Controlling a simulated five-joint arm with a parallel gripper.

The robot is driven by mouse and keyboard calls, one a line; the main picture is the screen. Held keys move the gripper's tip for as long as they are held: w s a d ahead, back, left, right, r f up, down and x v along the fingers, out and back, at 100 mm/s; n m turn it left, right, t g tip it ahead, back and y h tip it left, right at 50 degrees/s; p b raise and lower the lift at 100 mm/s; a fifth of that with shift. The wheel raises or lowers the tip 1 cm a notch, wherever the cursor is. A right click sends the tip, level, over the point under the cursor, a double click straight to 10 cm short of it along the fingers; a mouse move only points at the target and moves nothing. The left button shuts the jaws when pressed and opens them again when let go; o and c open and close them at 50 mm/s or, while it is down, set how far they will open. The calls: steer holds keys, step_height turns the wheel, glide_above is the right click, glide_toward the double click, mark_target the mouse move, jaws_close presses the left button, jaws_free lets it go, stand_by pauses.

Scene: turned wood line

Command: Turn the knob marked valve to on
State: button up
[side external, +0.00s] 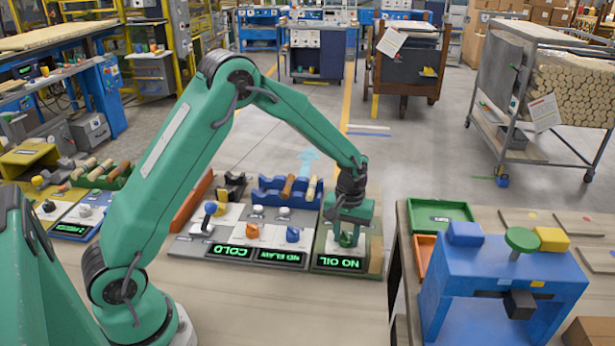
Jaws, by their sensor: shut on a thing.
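My gripper (347,232) points down at the right-hand panel (327,244) of the bench row and is shut on a green knob (347,240). The gripper hides part of this knob, and I cannot read a valve mark or its on and off marks. The green display (338,263) in front of it reads NO OIL.
A blue rack (268,196) with wooden pieces stands behind the panels. A blue press-like fixture (495,290) with a green wheel stands on the bench at right, beside a green tray (440,214). The bench front (270,310) is bare.

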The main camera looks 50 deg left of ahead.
mark_target(346, 234)
steer(key=m, duration=0.7)
steer(key=shift+r, duration=0.1)
steer(key=m, duration=0.7)
steer(key=shift+m, duration=0.3)
steer(key=o, duration=1)
steer(key=shift+r, duration=3.9)
steer(key=shift+r, duration=0.1)
